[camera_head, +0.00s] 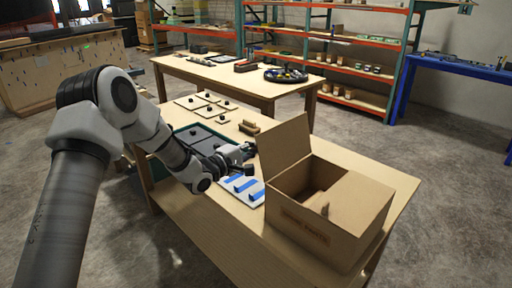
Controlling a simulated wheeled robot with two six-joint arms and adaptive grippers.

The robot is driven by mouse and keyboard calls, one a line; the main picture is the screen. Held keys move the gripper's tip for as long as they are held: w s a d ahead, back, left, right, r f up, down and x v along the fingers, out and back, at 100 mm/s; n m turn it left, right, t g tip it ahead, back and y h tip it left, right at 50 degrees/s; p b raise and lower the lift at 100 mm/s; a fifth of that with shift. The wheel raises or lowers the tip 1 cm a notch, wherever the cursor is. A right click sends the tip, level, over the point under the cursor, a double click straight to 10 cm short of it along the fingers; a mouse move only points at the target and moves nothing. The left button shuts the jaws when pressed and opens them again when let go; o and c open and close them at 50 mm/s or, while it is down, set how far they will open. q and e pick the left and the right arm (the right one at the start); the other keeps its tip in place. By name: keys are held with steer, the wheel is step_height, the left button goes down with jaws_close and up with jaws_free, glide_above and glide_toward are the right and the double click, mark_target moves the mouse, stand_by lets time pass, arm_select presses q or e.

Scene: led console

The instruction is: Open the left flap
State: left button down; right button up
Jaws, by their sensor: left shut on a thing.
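The cardboard box (318,228) sits at the near right of the wooden table. Its left flap (284,150) stands up from the box's left side, tilted a little outward. The right flap (355,198) lies flat over the right part of the top. The opening between them is dark inside. My left gripper (252,153) reaches in from the left and meets the left flap's outer edge. It is shut on the flap, though the fingertips are small and partly hidden there. My right gripper is not in view.
A white panel with blue strips (242,190) lies beside the box under my left gripper. A dark tray (200,137), several small boards with knobs (192,102) and a small brown block (249,127) lie farther back. Another table (222,75) and shelves stand behind.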

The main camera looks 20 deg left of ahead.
arm_select(q)
steer(key=c, duration=1.3)
jaws_free()
steer(key=shift+a+f, duration=0.1)
steer(key=v, duration=1.2)
